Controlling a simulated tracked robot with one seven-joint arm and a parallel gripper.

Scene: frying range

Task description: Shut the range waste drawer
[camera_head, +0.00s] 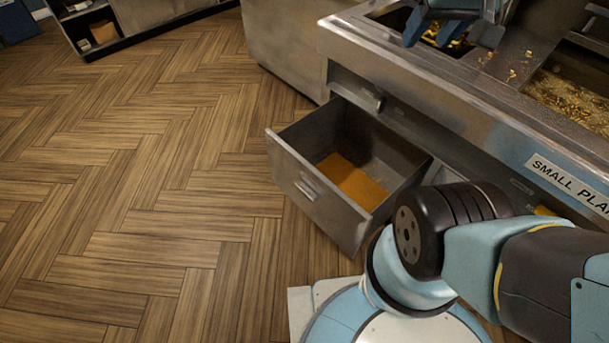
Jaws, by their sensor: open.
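The range waste drawer (318,193) is a grey metal drawer pulled well out of the front of the frying range (420,75). Its front panel faces the floor side and carries a small handle (306,190). An orange-brown layer (352,181) lies on the drawer's bottom. My gripper (455,32) is at the top of the view, over the range top and well above the drawer. It is open and apart from the drawer. The upper part of my gripper is cut off by the picture's edge.
A closed upper drawer (357,92) sits above the open one. Orange scraps lie in the fryer trough (570,98). My arm and base fill the lower right, close to the drawer's right side. The wooden floor (130,200) left of the drawer is clear. A shelf unit (95,25) stands at the back left.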

